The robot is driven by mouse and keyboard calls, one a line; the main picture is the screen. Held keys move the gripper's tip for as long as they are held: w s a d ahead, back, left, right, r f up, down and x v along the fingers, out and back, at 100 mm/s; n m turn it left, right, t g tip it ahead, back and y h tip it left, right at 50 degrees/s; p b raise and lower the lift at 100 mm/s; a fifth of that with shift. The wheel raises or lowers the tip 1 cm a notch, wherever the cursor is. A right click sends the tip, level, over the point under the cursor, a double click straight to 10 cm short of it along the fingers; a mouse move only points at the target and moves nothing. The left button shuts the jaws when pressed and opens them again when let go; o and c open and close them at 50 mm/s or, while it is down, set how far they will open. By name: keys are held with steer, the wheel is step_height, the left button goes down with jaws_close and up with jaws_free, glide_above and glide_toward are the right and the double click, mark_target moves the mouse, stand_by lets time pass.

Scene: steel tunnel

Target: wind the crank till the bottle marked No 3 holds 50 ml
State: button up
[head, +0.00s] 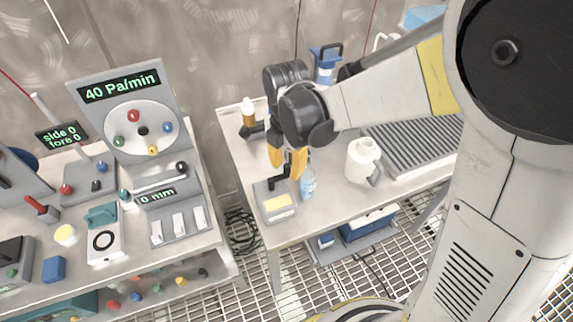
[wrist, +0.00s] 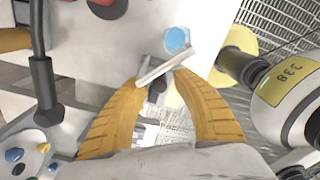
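A small grey box (head: 275,212) with a yellow panel stands near the front edge of the right bench. A dark crank (head: 279,181) rises from its top. A clear bottle (head: 308,186) with bluish contents stands just right of the box; its marking and level are too small to read. My gripper (head: 288,170) points down over the crank, its two orange fingers apart. In the wrist view a gap shows between the fingertips (wrist: 162,82), with a dark part and a pale bar there. I cannot tell whether the fingers touch the crank.
A white jug (head: 362,162) stands right of the bottle, before a ribbed grey tray (head: 415,146). An amber bottle (head: 249,115) stands behind my gripper. A gap with cables separates the benches.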

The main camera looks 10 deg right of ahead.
jaws_close()
steer(key=shift+s+d+m, duration=0.1)
steer(key=shift+s+m, duration=0.2)
steer(key=shift+m, duration=0.5)
steer(key=shift+s+m, duration=0.25)
steer(key=shift+m, duration=0.55)
steer(key=shift+o, duration=1.4)
jaws_free()
step_height(320, 180, up, 12)
